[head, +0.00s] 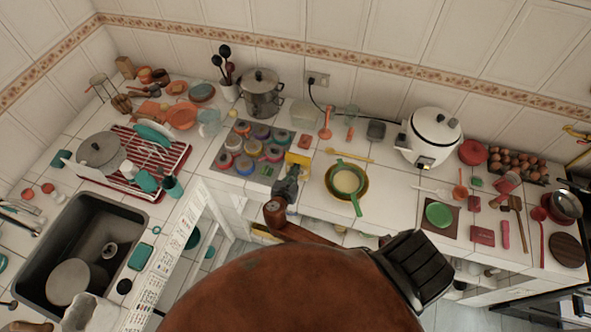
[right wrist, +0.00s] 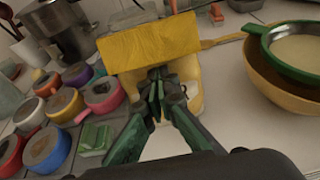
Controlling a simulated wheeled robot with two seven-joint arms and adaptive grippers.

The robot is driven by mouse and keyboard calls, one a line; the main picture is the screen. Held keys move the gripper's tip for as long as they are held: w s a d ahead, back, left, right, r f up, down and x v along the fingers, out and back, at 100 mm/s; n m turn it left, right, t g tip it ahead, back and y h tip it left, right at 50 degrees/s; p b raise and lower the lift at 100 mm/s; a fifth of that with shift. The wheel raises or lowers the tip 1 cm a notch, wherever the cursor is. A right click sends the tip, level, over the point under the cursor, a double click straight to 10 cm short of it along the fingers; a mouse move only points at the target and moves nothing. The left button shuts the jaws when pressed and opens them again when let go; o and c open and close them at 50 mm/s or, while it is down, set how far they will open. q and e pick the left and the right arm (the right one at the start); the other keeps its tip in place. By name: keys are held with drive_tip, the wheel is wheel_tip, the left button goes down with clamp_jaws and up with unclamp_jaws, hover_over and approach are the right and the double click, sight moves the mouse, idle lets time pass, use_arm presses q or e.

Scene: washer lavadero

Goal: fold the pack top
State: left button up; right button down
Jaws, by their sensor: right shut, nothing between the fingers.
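The pack (head: 297,162) is a small yellow thing at the counter's front, just right of the tray of jars. In the right wrist view its top shows as a wide yellow flap (right wrist: 150,45), spread across above a paler yellow body (right wrist: 192,90). My right gripper (right wrist: 165,82) is shut and empty, with its fingertips in front of the pack, just below the flap's lower edge. I cannot tell whether they touch it. In the head view the right gripper (head: 292,178) partly covers the pack's lower part. My left gripper is not in view.
Several colourful jars (right wrist: 72,105) stand close on the left, with a green block (right wrist: 96,138) beside them. A yellow bowl with a green strainer (head: 346,182) stands on the right. A yellow utensil (head: 345,156) lies behind. A steel pot (head: 262,92) stands at the back.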

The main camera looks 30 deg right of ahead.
sight(297, 160)
drive_tip(key=r+p, duration=0.3)
drive_tip(key=s+a+r+p, duration=0.1)
drive_tip(key=p, duration=0.1)
drive_tip(key=shift+r, duration=0.4)
drive_tip(key=shift+s+a+r, duration=0.15)
drive_tip(key=shift+a+r, duration=0.1)
drive_tip(key=shift+r, duration=0.4)
drive_tip(key=shift+s+a, duration=0.15)
drive_tip(key=shift+a, duration=0.05)
drive_tip(key=v, duration=1.1)
drive_tip(key=shift+s+a, duration=0.2)
